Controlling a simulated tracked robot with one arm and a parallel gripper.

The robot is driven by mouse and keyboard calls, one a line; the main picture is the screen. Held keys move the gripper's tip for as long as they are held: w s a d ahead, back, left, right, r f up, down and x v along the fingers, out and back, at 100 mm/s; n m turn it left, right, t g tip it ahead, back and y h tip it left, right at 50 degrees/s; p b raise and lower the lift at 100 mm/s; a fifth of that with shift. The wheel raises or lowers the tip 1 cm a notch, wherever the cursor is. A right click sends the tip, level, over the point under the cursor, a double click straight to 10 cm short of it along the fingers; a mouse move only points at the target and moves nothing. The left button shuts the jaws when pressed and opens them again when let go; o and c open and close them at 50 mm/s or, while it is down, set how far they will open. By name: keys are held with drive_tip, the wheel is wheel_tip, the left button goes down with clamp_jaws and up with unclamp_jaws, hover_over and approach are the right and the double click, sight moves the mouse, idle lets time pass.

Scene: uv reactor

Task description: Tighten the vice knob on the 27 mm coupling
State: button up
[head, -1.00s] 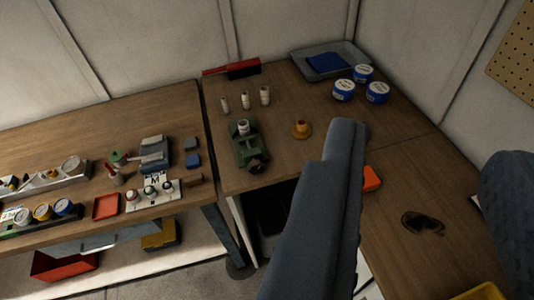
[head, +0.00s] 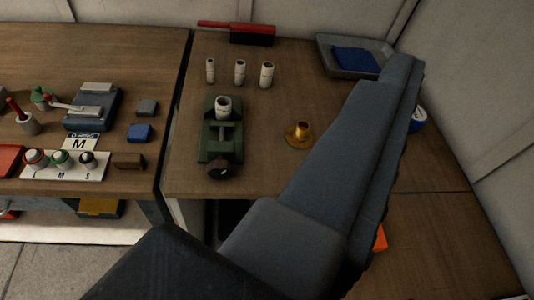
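The green vice (head: 221,143) stands on the wooden bench, left of the middle of the view. A white cylindrical coupling (head: 223,108) stands upright at the vice's far end; whether the jaws touch it I cannot tell. The dark round vice knob (head: 219,172) is at the vice's near end. Three more white cylinders (head: 240,73) stand in a row behind the vice.
A brass flanged piece (head: 298,134) stands right of the vice. A grey tray (head: 330,58) with a blue cloth and a red tool (head: 250,33) lie at the back. A second bench (head: 60,55) on the left holds pots and blocks. Bare wood surrounds the vice.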

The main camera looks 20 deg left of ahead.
drive_tip(key=w+a+f+n+y, duration=0.1)
drive_tip(key=w+a+f, duration=0.1)
drive_tip(key=w+f, duration=0.35)
drive_tip(key=w+a+f+n+y, duration=0.1)
drive_tip(key=w+a+f+n, duration=0.1)
drive_tip(key=f, duration=0.7)
drive_tip(key=n+g+y+b, duration=0.2)
drive_tip(key=n+y+b, duration=0.15)
drive_tip(key=y, duration=0.55)
approach(220, 174)
drive_tip(key=shift+n, duration=0.45)
drive_tip(key=shift+x, duration=5.2)
drive_tip(key=shift+f, duration=0.2)
drive_tip(key=shift+c, duration=0.3)
drive_tip(key=c, duration=0.9)
drive_tip(key=shift+d, duration=0.15)
drive_tip(key=shift+c, duration=0.2)
drive_tip(key=shift+r, duration=0.1)
